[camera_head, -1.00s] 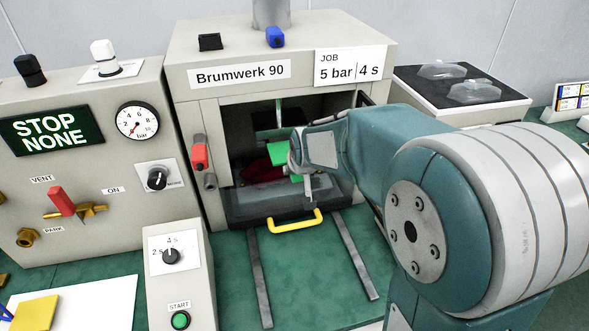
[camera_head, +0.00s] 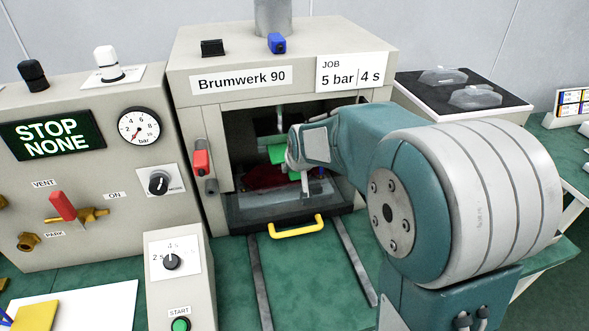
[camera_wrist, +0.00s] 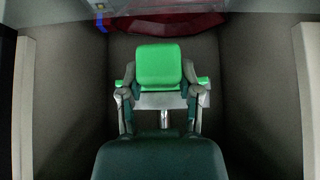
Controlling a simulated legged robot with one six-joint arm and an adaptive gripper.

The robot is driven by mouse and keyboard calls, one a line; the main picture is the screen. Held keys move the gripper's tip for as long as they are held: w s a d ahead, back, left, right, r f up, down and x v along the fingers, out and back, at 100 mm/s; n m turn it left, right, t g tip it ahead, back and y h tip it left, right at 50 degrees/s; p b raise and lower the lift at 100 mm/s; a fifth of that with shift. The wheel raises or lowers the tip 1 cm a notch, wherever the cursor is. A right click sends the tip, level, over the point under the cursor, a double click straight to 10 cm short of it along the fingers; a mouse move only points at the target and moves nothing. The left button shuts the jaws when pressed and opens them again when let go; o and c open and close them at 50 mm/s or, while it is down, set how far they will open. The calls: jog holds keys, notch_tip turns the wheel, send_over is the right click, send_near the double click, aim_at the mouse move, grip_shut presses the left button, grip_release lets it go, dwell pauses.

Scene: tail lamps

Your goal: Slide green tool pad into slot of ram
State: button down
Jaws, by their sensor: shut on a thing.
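My gripper (camera_head: 298,157) is inside the press chamber, shut on the green tool pad (camera_head: 279,153). The wrist view shows the pad (camera_wrist: 158,66) held between the two fingers, with a wider green strip behind it. A pale upright rod (camera_head: 280,120), seemingly part of the ram, shows above the pad in the head view. The ram's slot is hidden in the dark chamber, so I cannot tell whether the pad touches it. A dark red piece (camera_head: 265,178) lies lower in the chamber; it also shows beyond the pad in the wrist view (camera_wrist: 165,22).
The press (camera_head: 240,78) has side walls close around my gripper. Its tray with a yellow handle (camera_head: 297,228) stands at the front, above two dark rails. A control panel (camera_head: 100,180) with gauge and red lever is left; a dark-topped box (camera_head: 465,90) is right.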

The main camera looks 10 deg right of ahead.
jog(key=shift+w, duration=1.2)
dwell(0.5)
jog(key=shift+w, duration=2.15)
jog(key=shift+w+r, duration=0.1)
jog(key=shift+c, duration=1)
grip_release()
jog(key=shift+w, duration=0.1)
jog(key=v, duration=1)
jog(key=shift+s+r, duration=0.15)
jog(key=shift+s, duration=0.1)
jog(key=shift+s+r, duration=0.4)
jog(key=shift+r, duration=0.1)
